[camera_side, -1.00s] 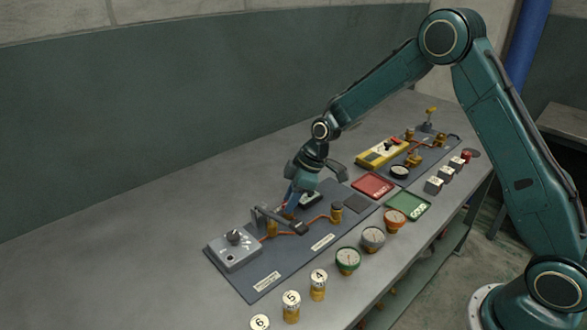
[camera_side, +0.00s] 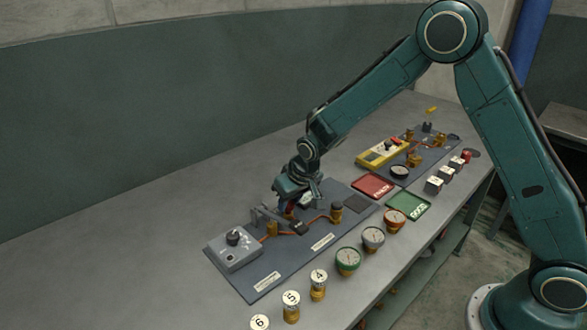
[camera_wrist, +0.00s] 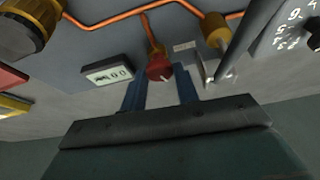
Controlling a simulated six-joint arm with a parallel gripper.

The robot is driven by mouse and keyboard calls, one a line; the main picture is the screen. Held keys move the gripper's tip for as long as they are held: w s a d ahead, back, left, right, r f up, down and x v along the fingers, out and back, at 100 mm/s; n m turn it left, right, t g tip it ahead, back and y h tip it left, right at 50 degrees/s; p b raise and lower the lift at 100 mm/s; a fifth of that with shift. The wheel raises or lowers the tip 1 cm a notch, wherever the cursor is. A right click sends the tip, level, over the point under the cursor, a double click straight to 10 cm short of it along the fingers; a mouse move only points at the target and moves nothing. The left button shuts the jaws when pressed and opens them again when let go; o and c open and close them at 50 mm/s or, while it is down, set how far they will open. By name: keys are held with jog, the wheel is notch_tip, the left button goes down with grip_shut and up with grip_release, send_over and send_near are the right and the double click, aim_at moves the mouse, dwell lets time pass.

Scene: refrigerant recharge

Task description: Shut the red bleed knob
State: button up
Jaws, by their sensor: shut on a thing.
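The red bleed knob (camera_wrist: 160,68) shows in the wrist view, with a white pointer line on its face, at the end of a copper pipe. My gripper (camera_wrist: 161,84) has its blue fingers on either side of the knob and is shut on it. In the side view my gripper (camera_side: 291,206) is low over the middle of the dark panel (camera_side: 253,279), and its fingers largely hide the knob.
A small digital display (camera_wrist: 108,74) sits left of the knob, and a brass fitting (camera_wrist: 215,30) and a metal bracket stand close on its right. A grey dial box (camera_side: 233,248) is at the panel's left end. Several gauges (camera_side: 348,261) line the front.

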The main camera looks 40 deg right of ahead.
jog(key=shift+a+m+g+h, duration=0.15)
jog(key=shift+m+h, duration=0.2)
jog(key=shift+m, duration=0.6)
jog(key=shift+m+g+h, duration=0.15)
jog(key=shift+m+h, duration=0.2)
jog(key=shift+m, duration=0.6)
jog(key=o, duration=1)
jog(key=shift+c, duration=0.2)
jog(key=shift+r, duration=0.15)
jog(key=v, duration=1.3)
jog(key=shift+s+r, duration=0.2)
